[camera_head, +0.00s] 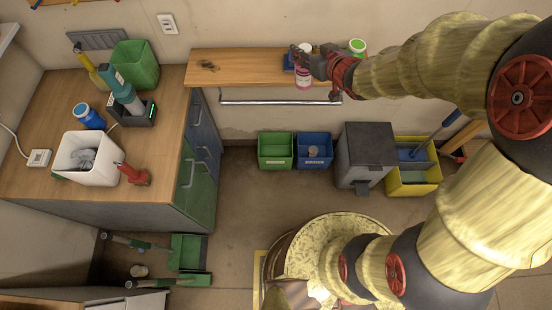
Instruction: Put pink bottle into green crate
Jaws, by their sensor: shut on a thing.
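The pink bottle (303,80) is at the back shelf, upright, with a whitish top showing above my gripper. My gripper (302,62) reaches in from the right and is shut on the bottle; its fingers hide the bottle's middle. I cannot tell whether the bottle's base touches the shelf or hangs in front of it. The green crate (275,162) stands on the floor against the back wall, below and slightly left of the bottle. It looks empty inside.
A blue crate (314,163) holding a small item stands right beside the green one. A grey bin (365,155) and yellow crate (415,188) are further right. The wooden shelf (240,68) and a metal rail (275,102) lie above the crates. Floor before them is clear.

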